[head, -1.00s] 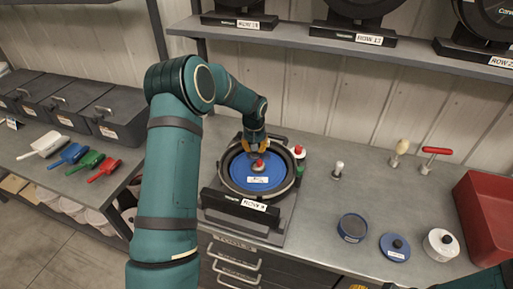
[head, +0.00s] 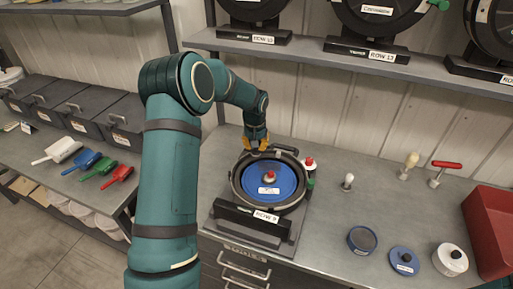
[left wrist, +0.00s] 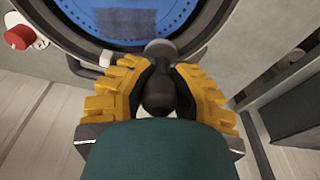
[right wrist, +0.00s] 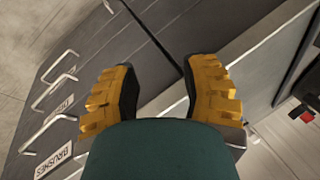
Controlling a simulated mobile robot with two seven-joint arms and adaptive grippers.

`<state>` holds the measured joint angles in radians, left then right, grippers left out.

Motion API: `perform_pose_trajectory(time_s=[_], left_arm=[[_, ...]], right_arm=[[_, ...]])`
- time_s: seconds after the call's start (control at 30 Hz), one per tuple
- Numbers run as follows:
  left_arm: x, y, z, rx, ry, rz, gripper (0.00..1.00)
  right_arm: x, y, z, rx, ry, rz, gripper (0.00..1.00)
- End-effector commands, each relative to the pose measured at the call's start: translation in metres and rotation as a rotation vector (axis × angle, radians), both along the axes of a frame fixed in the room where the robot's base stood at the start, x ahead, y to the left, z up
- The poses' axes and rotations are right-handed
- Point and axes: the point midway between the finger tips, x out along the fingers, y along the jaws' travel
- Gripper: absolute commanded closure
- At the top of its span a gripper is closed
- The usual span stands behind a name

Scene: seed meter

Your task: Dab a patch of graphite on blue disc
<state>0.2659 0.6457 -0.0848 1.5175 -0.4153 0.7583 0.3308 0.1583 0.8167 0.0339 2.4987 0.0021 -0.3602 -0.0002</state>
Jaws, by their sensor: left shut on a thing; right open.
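The blue disc (head: 268,190) lies in a round black housing with a red-topped knob at its middle and a white label. My left gripper (head: 256,146) is at the housing's far rim, shut on a dark-handled dabber (left wrist: 158,95) with a rounded grey end. The left wrist view shows this end near the rim; contact cannot be told. It also shows the blue disc (left wrist: 175,12) with a darker grey patch (left wrist: 128,22) on it. An open round blue tin (head: 362,240) with dark grey contents stands right of the housing. My right gripper (right wrist: 158,88) is open and empty over drawer fronts.
Small handled tools stand behind. A shelf of wheels (head: 365,50) overhangs the back.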

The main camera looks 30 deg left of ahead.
Motion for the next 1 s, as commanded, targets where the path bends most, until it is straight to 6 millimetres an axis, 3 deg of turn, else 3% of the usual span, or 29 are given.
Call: perform_pose_trajectory(time_s=[0.23, 1.0], left_arm=[[-0.001, 0.000, 0.020, 0.000, 0.001, -0.002, 1.00], [-0.001, 0.000, 0.020, 0.000, 0.000, -0.001, 1.00]], right_arm=[[0.001, 0.000, 0.011, 0.000, 0.001, 0.001, 0.55], [0.001, 0.000, 0.011, 0.001, 0.000, 0.002, 0.55]])
